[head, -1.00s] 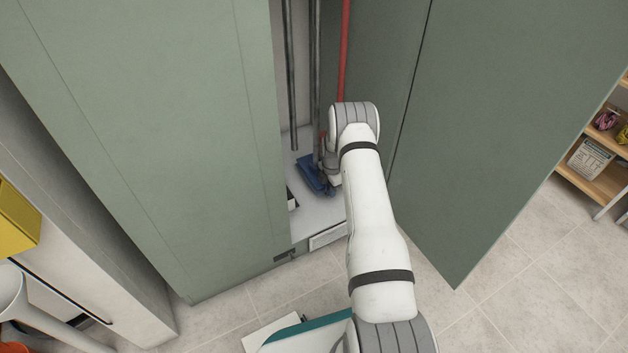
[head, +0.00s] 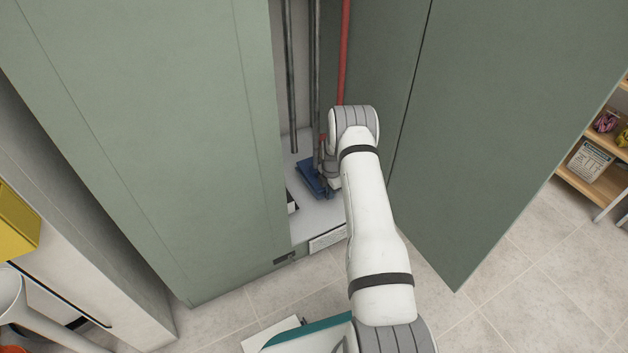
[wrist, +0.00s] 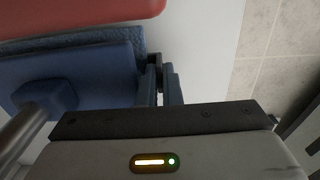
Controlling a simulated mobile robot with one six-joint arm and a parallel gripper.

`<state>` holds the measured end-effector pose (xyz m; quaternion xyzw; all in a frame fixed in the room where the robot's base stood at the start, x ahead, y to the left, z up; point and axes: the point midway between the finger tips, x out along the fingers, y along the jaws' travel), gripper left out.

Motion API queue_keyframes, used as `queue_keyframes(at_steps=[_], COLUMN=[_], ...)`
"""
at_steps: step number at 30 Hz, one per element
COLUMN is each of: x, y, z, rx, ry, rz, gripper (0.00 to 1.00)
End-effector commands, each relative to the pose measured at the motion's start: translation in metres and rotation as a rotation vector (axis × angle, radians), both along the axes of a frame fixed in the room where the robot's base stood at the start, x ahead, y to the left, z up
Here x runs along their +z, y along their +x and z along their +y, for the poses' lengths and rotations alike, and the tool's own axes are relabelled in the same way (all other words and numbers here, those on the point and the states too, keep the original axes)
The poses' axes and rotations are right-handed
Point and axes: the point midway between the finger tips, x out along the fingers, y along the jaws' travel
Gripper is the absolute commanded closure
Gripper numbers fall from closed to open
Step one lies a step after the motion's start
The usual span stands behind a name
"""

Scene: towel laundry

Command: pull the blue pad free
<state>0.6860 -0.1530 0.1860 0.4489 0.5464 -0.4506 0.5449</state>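The blue pad (wrist: 142,42) shows as a textured strip along the edge of a smooth blue mop head (wrist: 95,75) in the wrist view. In the head view the blue mop head (head: 312,176) stands on the closet floor, partly behind my arm. My gripper (wrist: 159,66) has its two narrow fingers close together at the pad's near right corner. The fingertips overlap that corner in the picture. I cannot tell whether the pad's edge is between them. My fingers are hidden in the head view.
A red object (wrist: 75,15) lies beside the pad. Grey poles (head: 290,80) and a red pole (head: 343,55) stand in the closet. The green left panel (head: 150,130) and right door (head: 500,120) flank the narrow opening. The tiled floor (head: 530,290) at right is clear.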

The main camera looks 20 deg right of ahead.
Motion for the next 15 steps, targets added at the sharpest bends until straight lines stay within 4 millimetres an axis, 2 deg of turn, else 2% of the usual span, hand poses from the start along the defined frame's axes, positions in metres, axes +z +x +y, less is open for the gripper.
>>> queue_keyframes(at_steps=[15], x=[-0.0055], y=[-0.0002], z=[0.0001], rx=[0.0], ry=[0.0], rz=[0.0], gripper=[1.0])
